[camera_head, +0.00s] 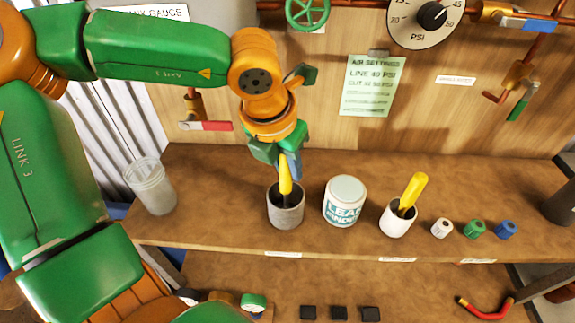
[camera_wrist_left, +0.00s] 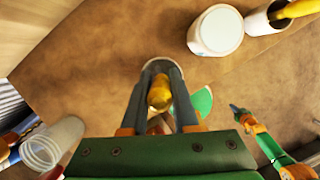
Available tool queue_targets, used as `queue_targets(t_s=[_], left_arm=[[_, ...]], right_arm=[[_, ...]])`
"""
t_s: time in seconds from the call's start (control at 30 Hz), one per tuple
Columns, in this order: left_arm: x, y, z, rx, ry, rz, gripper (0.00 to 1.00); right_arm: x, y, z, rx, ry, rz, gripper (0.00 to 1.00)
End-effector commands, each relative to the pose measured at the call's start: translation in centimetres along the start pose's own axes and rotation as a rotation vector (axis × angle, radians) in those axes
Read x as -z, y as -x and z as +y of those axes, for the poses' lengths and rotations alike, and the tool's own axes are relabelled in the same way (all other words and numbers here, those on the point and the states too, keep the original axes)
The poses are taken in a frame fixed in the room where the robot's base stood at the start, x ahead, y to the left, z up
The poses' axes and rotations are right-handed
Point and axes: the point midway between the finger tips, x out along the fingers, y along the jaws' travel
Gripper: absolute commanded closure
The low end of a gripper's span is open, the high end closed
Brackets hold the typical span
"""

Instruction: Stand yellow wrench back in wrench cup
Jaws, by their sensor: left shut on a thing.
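My left gripper (camera_head: 288,170) is shut on the yellow wrench (camera_head: 285,182), holding it upright over the grey cup (camera_head: 286,213). The wrench's dark lower part reaches into the cup's mouth; whether it touches the bottom is hidden. In the left wrist view, the yellow handle (camera_wrist_left: 159,93) sits between the fingers, with the cup's rim (camera_wrist_left: 160,62) just beyond. A white cup (camera_head: 398,222) to the right holds another yellow-handled tool (camera_head: 413,190), leaning. My right gripper (camera_wrist_left: 238,111) appears small at the right of the left wrist view; its opening is unclear.
A white canister (camera_head: 345,202) stands close right of the grey cup. A clear jar (camera_head: 151,187) stands left near the shelf end. Several small knobs (camera_head: 474,229) sit farther right. Pipes, a valve (camera_head: 307,12) and a gauge (camera_head: 427,15) are on the wall behind.

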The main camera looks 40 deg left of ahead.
Motion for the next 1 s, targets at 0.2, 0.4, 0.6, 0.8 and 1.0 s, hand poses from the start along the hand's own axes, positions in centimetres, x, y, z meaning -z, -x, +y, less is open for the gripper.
queue_targets(t_s=[0.2, 0.4, 0.6, 0.8, 1.0], left_arm=[[0.1, -0.2, 0.0, 0.0, 0.0, -0.001, 1.0], [0.1, -0.2, 0.0, 0.0, 0.0, -0.001, 0.43], [0.1, -0.2, 0.0, 0.0, 0.0, -0.001, 0.37], [-0.1, 1.0, 0.0, 0.0, 0.001, -0.005, 0.37], [0.0, 5.3, 0.0, 0.0, 0.002, -0.006, 0.37]], right_arm=[[0.0, -0.3, 0.0, 0.0, 0.0, 0.0, 1.0], [0.0, -0.3, 0.0, 0.0, -0.001, 0.0, 1.0], [0.0, -0.3, 0.0, 0.0, -0.001, 0.0, 1.0], [0.0, -0.3, -0.1, 0.001, -0.001, 0.0, 1.0], [0.0, -0.3, -0.1, 0.002, -0.001, 0.0, 1.0]])
